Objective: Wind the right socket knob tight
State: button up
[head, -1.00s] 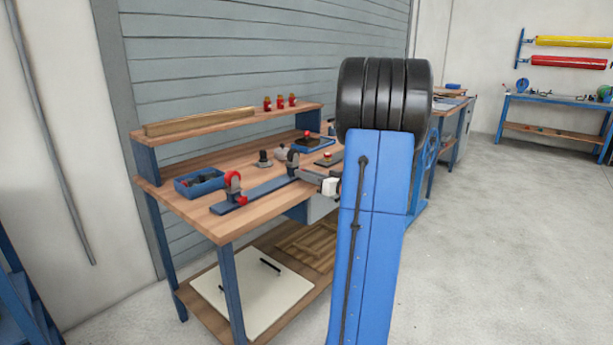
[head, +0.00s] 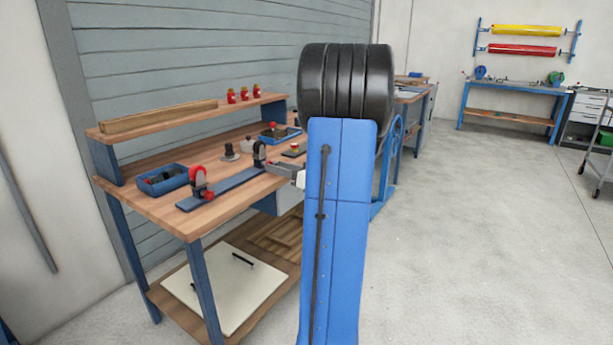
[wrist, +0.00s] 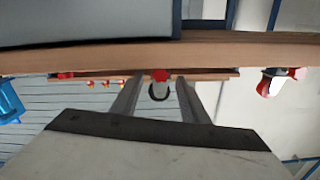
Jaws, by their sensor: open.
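A blue rail (head: 232,187) lies along the front of the wooden bench and carries two upright clamp-like sockets. My gripper (head: 271,167) is in front of the right socket, open and empty. In the wrist view, which looks upside down, a red knob (wrist: 160,75) and dark ring (wrist: 159,92) appear between my open fingers (wrist: 156,80). I cannot tell the remaining distance.
A blue bin (head: 163,180) stands left on the bench (head: 150,207). A shelf (head: 180,117) holds several red bottles. Open floor lies to the right.

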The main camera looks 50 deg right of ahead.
jog(key=s+d, duration=0.1)
jog(key=s, duration=1.3)
jog(key=shift+s, duration=0.4)
notch_tip(320, 180, up, 7)
jog(key=a+n+g+h, duration=0.2)
jog(key=a+n+g, duration=0.1)
jog(key=n+g, duration=0.15)
jog(key=x, duration=1.8)
jog(key=shift+w+d+r, duration=0.15)
jog(key=shift+d+r, duration=0.05)
jog(key=shift+r, duration=0.1)
grip_shut()
